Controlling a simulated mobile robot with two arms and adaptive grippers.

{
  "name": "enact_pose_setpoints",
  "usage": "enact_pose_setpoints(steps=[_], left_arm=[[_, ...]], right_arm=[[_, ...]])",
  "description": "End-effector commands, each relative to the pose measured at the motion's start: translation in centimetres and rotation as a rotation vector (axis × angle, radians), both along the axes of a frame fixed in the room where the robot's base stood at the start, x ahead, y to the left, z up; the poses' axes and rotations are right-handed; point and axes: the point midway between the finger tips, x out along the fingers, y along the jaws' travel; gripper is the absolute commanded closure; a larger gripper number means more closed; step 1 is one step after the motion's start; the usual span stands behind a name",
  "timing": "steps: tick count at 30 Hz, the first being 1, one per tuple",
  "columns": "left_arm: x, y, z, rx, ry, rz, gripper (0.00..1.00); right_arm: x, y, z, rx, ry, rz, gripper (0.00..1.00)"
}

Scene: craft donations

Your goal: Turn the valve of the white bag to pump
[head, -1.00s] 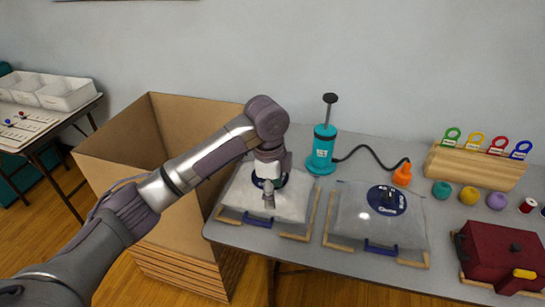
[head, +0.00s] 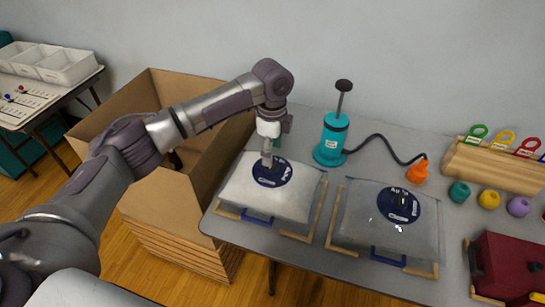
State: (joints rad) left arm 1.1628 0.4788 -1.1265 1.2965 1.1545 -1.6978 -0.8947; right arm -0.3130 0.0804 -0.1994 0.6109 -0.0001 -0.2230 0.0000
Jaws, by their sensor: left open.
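The white bag (head: 245,199) lies on the grey table in a corner frame. Its round dark blue valve disc (head: 281,180) has white lettering. My left gripper (head: 267,162) points down at the far left part of this disc and covers part of it, including the dial's knob. It is open; I cannot tell whether its fingers touch the valve. The teal hand pump (head: 333,139) stands behind, with a black hose running to an orange nozzle (head: 417,171). My right gripper is out of view.
A grey bag (head: 362,221) with a similar valve (head: 399,205) lies to the right. A red case (head: 506,262), yarn balls (head: 489,199) and a wooden rack (head: 490,165) with coloured rings stand further right. A large open cardboard box (head: 165,205) stands left of the table.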

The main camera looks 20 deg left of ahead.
Motion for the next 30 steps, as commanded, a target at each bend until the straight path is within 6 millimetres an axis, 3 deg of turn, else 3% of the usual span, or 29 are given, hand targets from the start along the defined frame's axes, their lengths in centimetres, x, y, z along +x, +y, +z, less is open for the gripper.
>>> enact_pose_setpoints(steps=[3, 6, 19, 30], left_arm=[[-0.1, 0.0, -1.9, 0.001, 0.002, 0.0, 0.35], [0.0, 0.0, -3.0, 0.0, 0.001, 0.0, 0.35], [0.0, 0.0, -3.9, 0.0, -0.001, -0.001, 0.37], [0.0, 0.0, -3.9, 0.0, -0.001, -0.001, 0.96]], right_arm=[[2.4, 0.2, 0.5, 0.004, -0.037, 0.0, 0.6], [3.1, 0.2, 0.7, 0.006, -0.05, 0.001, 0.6], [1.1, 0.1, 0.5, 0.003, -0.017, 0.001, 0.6], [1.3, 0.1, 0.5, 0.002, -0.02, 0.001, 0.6]])
